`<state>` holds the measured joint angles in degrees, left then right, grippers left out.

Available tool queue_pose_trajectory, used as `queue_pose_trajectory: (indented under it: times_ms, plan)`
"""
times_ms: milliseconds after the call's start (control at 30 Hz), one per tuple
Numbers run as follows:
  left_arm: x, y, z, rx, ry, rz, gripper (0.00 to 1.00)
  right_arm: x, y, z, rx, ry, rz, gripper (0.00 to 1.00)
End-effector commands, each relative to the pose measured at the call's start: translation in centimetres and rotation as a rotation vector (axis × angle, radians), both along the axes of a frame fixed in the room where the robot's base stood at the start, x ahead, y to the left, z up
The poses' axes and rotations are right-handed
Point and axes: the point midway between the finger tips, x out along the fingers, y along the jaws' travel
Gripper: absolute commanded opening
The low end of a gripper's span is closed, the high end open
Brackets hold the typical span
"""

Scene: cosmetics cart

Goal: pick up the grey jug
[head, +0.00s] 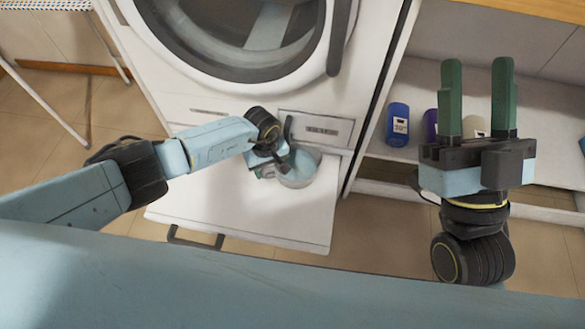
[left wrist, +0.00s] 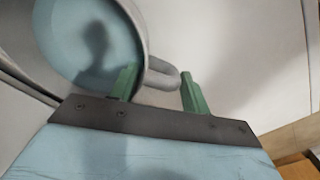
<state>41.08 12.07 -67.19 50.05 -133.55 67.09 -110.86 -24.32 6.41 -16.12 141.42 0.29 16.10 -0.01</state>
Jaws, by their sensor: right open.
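The grey jug (head: 299,172) stands on the white shelf (head: 240,215) pulled out below the washing machine. In the left wrist view the jug's rim (left wrist: 140,22) and pale blue inside show, with its handle (left wrist: 163,70) curving out. My left gripper (head: 281,162) is over the jug's near left side, partly hidden by its own arm. In the left wrist view its green fingers (left wrist: 160,85) stand apart, one on each side of the handle's loop. No firm grip shows. My right gripper (head: 477,62) is open and empty, pointing up, well right of the jug.
The washing machine (head: 312,95) stands directly behind the shelf. To the right, a low white rack holds a blue bottle (head: 398,125), a purple bottle (head: 430,122) and a cream container (head: 474,126). A drying rack leg (head: 50,105) is at far left.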

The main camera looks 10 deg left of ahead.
Motion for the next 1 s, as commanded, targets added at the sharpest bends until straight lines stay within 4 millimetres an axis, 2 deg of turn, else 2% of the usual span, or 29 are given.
queue_pose_trajectory:
  times_ms: [33,200,767,1000]
  plan:
    - [0.0,0.1,0.0,0.001,0.0,0.001,0.23,0.0,0.0,0.0,0.0,0.0,0.0,0.47]
    - [0.0,0.1,0.0,0.002,0.0,0.002,0.01,0.0,0.0,0.0,0.0,0.001,0.0,0.47]
    - [0.2,0.2,0.3,0.002,-0.003,0.005,0.0,0.2,0.0,0.0,-0.004,0.015,0.0,0.47]
    - [0.2,0.4,1.2,0.001,-0.006,0.009,0.0,0.9,0.2,-0.6,-0.032,0.106,0.001,0.47]
